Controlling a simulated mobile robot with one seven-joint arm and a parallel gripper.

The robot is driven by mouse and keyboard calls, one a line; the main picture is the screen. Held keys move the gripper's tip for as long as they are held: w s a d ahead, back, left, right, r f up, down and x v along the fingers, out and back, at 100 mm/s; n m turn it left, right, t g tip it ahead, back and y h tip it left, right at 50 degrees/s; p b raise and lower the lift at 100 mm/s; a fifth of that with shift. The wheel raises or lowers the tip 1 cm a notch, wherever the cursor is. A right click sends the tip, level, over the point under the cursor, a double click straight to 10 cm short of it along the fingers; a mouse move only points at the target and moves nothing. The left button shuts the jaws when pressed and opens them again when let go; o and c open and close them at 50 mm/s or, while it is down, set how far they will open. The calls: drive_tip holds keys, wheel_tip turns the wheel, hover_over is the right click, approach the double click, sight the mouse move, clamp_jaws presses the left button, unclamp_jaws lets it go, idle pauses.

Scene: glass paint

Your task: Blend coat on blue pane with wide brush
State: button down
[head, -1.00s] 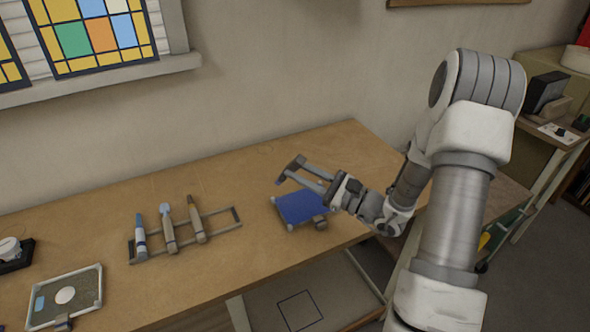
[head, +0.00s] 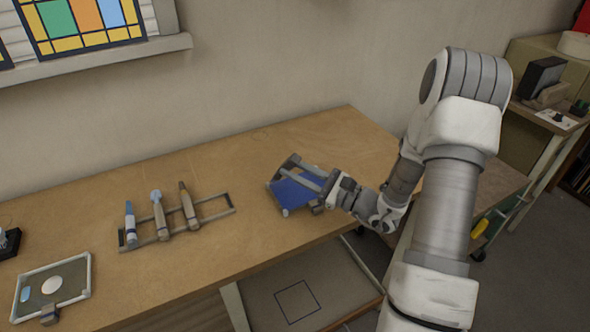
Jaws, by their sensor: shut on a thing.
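The blue pane (head: 292,194) lies in a small light frame near the front edge of the bench, at the middle of the head view. My gripper (head: 308,178) is over the pane, its two long grey fingers reaching left from my arm. It is shut on the wide brush (head: 283,165), whose grey-brown head sits crosswise at the fingertips, over the pane's back left part. The fingers hide part of the pane and most of the brush. I cannot tell whether the bristles touch the glass.
A metal rack (head: 216,209) holding three upright slim tools stands to the left on the bench (head: 330,135). A framed tray (head: 76,292) with a white disc lies at the front left. A dark-based item (head: 8,243) is at the left edge. The bench behind the pane is clear.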

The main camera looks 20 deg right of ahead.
idle(0.4)
drive_tip(key=shift+f, duration=0.25)
drive_tip(key=shift+f+b, duration=0.25)
drive_tip(key=shift+b, duration=0.2)
idle(0.5)
drive_tip(key=shift+w+d, duration=0.2)
drive_tip(key=shift+d, duration=0.95)
wheel_tip(320, 180, up, 5)
drive_tip(key=p, duration=0.3)
drive_tip(key=shift+p, duration=0.3)
